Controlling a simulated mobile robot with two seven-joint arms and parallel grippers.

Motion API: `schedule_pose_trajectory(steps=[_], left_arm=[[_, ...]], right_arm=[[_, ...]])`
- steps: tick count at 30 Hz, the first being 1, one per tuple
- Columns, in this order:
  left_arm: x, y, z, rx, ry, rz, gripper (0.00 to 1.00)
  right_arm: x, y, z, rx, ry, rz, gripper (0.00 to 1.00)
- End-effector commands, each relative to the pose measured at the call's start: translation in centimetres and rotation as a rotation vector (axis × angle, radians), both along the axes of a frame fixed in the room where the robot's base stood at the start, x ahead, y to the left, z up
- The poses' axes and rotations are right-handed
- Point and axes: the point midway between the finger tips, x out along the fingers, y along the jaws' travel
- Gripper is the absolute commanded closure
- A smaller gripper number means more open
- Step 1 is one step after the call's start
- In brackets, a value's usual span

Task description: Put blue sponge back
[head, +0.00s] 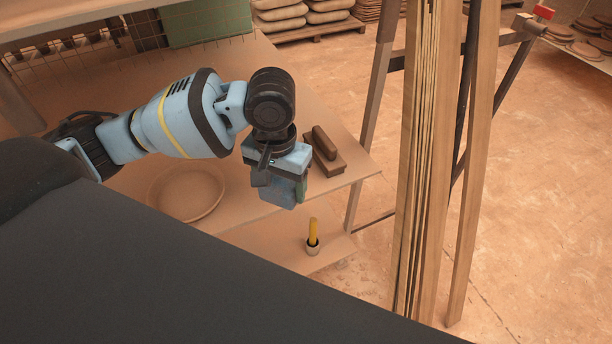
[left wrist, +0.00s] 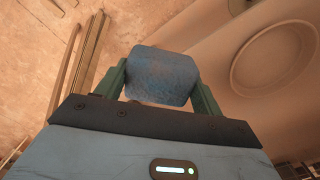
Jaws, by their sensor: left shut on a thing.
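The blue sponge (left wrist: 162,77) is held between the two green fingers of my left gripper (head: 287,190), which is shut on it. In the head view the sponge (head: 277,192) hangs below the wrist, partly hidden by the gripper, near the front edge of the wooden table (head: 232,205). From this angle its height above the table is hard to tell. My right gripper is not in view.
A round shallow dish (head: 187,193) is on the table left of the gripper. A brown brush-like block (head: 325,152) lies close to its right. A small pot with a yellow handle (head: 313,240) stands on the lower shelf. Upright wooden boards (head: 430,150) stand farther right.

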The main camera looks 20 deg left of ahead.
Motion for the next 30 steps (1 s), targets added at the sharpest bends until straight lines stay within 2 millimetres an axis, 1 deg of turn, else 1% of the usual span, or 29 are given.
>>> schedule_pose_trajectory(steps=[4,6,8,12,15,18,20,23,26,29,30], left_arm=[[0.0,0.0,0.0,0.0,-0.001,0.0,0.54],[-0.2,0.4,-0.4,0.001,0.002,-0.009,0.54],[-0.7,1.1,-1.4,0.001,0.007,-0.034,0.54],[-2.7,3.5,-4.3,-0.002,0.014,-0.141,0.54],[-4.1,5.0,-5.9,-0.003,0.011,-0.224,0.54],[-5.0,5.9,-6.7,0.0,0.007,-0.284,0.54],[-5.3,6.1,-6.9,0.0,0.003,-0.304,0.54],[-5.4,6.2,-6.9,0.0,0.001,-0.318,0.54],[-5.1,6.2,-6.8,0.0,-0.001,-0.316,0.54],[-3.8,6.4,-7.0,0.0,-0.002,-0.313,0.54],[-3.1,6.5,-7.1,0.0,-0.001,-0.313,0.54]], right_arm=[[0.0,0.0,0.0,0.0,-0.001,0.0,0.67],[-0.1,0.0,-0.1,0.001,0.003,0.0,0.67],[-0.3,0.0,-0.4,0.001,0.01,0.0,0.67],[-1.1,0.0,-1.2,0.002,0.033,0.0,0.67],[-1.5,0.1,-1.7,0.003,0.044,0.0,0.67],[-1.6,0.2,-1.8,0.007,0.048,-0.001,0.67],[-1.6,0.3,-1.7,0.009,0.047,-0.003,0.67],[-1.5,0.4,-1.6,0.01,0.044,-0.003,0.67],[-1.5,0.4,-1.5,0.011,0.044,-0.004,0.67],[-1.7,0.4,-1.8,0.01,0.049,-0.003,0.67],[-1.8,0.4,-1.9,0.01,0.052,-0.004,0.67]])
